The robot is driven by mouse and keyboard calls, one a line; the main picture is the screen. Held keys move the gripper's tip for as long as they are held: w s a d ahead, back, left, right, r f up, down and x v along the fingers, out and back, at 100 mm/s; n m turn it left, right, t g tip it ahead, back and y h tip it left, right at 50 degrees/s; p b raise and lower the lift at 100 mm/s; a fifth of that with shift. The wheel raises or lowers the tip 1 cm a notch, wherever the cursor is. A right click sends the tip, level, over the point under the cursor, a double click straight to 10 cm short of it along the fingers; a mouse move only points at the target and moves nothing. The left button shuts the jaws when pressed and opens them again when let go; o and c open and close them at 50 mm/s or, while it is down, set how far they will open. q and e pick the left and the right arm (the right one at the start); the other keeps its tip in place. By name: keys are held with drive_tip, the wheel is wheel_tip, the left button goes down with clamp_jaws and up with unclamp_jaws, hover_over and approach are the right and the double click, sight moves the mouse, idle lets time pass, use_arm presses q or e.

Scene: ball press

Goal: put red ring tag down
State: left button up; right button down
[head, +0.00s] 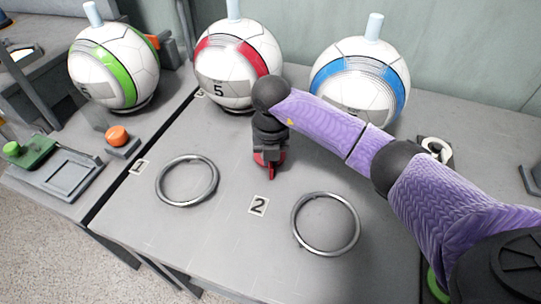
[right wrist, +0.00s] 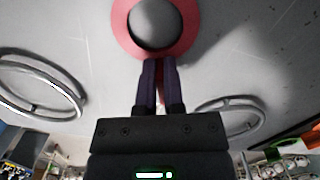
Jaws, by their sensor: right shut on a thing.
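The red ring tag (head: 274,172) shows in the head view below my right gripper (head: 270,156), partly hidden by it. In the right wrist view, the red ring tag (right wrist: 119,22) is a flat red ring with a round grey middle, at the tips of the dark fingers (right wrist: 158,62). My right gripper is shut on it, over the grey table between the two metal rings. I cannot tell whether the tag touches the table. My left gripper is not in view.
Metal rings lie by label 1 (head: 138,167) and label 2 (head: 258,206): left ring (head: 160,192), right ring (head: 297,232). Balls with green (head: 120,75), red (head: 215,80) and blue (head: 340,90) bands stand behind. A green round thing (head: 436,286) is partly hidden at right.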

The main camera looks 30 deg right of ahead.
drive_tip(key=c, duration=0.7)
unclamp_jaws()
drive_tip(key=shift+f, duration=0.1)
drive_tip(key=shift+c, duration=0.2)
wheel_tip(320, 180, up, 12)
drive_tip(key=p, duration=0.5)
drive_tip(key=shift+s+a+p, duration=0.15)
drive_tip(key=shift+s+p, duration=0.2)
